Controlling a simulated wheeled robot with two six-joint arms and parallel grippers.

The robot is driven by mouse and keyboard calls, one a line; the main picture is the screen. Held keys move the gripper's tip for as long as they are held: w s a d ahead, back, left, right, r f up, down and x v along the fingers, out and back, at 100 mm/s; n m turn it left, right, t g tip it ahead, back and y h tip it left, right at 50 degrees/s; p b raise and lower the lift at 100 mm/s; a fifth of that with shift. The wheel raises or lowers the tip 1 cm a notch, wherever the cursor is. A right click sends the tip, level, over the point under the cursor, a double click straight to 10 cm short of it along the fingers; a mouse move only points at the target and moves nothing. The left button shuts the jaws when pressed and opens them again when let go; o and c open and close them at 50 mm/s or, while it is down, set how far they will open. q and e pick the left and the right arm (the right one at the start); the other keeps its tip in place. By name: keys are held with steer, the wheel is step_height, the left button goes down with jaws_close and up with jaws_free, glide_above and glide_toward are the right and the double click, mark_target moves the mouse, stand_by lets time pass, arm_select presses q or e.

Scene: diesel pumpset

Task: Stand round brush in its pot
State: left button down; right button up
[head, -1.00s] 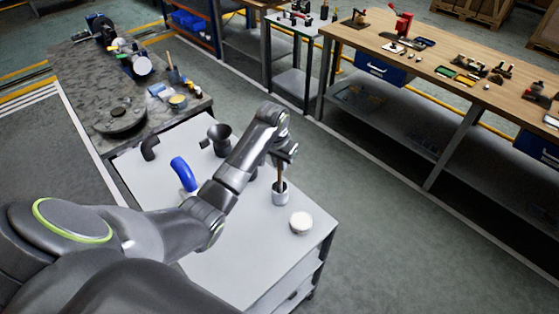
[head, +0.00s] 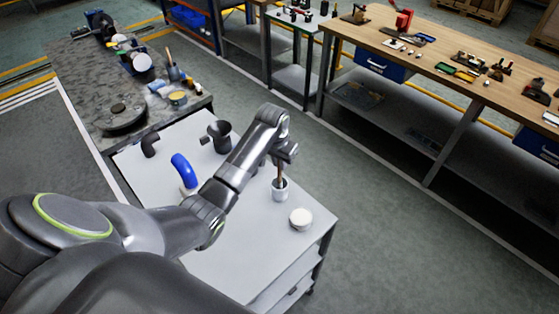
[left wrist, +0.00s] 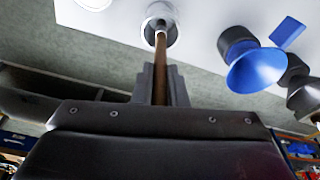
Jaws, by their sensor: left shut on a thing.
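The round brush has a brown wooden handle (left wrist: 160,68); in the head view the handle (head: 281,170) runs down from my left gripper (head: 281,155). My left gripper is shut on this handle, which stands roughly upright. The pot is a small light-grey cup (head: 280,193) on the white table top, directly below the gripper; it also shows in the left wrist view (left wrist: 148,36). The brush's lower end is at the pot's mouth and seems to be inside it. The bristles are hidden, and I cannot tell whether they touch the bottom. My right gripper is out of view.
A white round-lidded jar (head: 301,219) stands near the pot, towards the table's front right corner. A blue hose elbow (head: 182,167), a black elbow (head: 149,146) and a dark funnel (head: 219,130) stand further left. The table top (head: 245,255) is clear in front.

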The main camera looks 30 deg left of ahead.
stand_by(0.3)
arm_select(q)
steer(key=c, duration=1)
jaws_free()
steer(key=shift+o, duration=0.2)
steer(key=shift+r, duration=3.55)
